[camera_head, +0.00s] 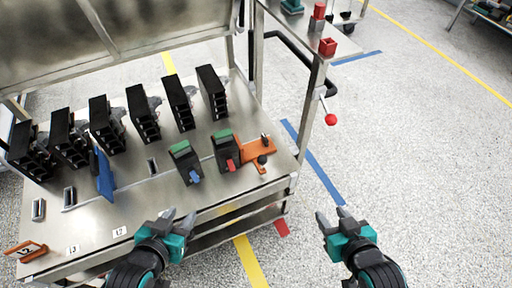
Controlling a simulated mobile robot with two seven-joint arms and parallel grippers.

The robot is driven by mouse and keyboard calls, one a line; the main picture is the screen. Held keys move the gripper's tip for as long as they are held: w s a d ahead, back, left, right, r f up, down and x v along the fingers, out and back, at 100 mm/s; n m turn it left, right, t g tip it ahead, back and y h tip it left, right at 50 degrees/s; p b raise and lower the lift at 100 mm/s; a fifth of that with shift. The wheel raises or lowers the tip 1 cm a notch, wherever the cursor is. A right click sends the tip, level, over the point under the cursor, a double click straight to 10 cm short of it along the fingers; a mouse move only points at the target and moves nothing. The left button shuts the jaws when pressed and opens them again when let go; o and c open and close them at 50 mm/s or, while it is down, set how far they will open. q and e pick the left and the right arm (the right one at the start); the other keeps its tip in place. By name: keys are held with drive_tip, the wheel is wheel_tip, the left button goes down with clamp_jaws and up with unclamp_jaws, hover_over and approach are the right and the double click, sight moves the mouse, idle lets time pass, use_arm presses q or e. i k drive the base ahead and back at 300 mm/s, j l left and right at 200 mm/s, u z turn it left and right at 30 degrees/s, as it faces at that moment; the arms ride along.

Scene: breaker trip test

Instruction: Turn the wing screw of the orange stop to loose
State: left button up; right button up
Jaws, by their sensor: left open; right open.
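The orange stop (251,145) lies flat near the right end of the metal cart top, against the right-hand breaker. It carries small dark parts, one of them a dark knob (262,160); which of them is the wing screw is too small to tell. My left gripper (181,215) is open and empty, in front of the cart's front edge and lower left of the stop. My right gripper (331,213) is open and empty over the floor, right of the cart and lower right of the stop. Neither gripper touches the stop.
Two green-and-black breakers, one with a blue lever (195,177) and one with a red lever (231,165), stand beside the stop. Several black modules (212,92) line the back. A blue plate (104,174) stands mid-left. A red-ball lever (331,119) hangs at a post right of the cart.

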sight(263, 139)
drive_tip(key=i+l+u, duration=0.15)
drive_tip(key=u, duration=0.3)
drive_tip(key=i+l+u, duration=0.15)
drive_tip(key=u, duration=0.35)
